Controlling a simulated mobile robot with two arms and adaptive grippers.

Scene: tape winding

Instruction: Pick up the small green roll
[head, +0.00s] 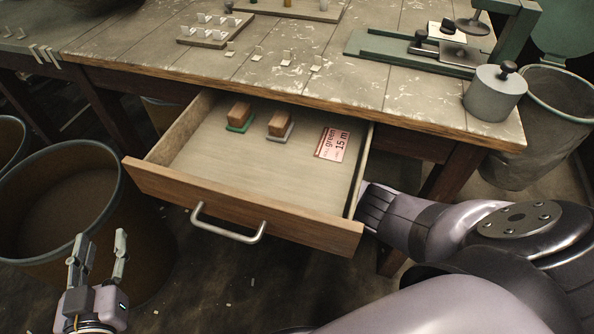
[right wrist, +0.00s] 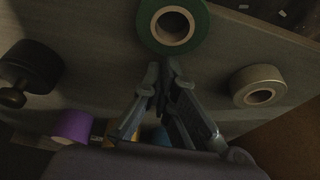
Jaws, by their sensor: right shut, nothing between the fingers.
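A green roll (right wrist: 197,38) with a pale core shows at the top of the right wrist view, cut by the frame edge. Whether it is small cannot be told, as no other green roll shows. My right gripper (right wrist: 160,68) is shut and empty, its fingertips just below the green roll in the picture and apart from it. In the head view the right gripper is hidden behind the open drawer and my arm. My left gripper (head: 98,245) is open and empty at the bottom left of the head view, in front of a bin.
A tan roll (right wrist: 275,86), a black object (right wrist: 38,64) and a purple roll (right wrist: 73,126) lie around it. A weight (head: 493,98) stands on the workbench (head: 370,75).

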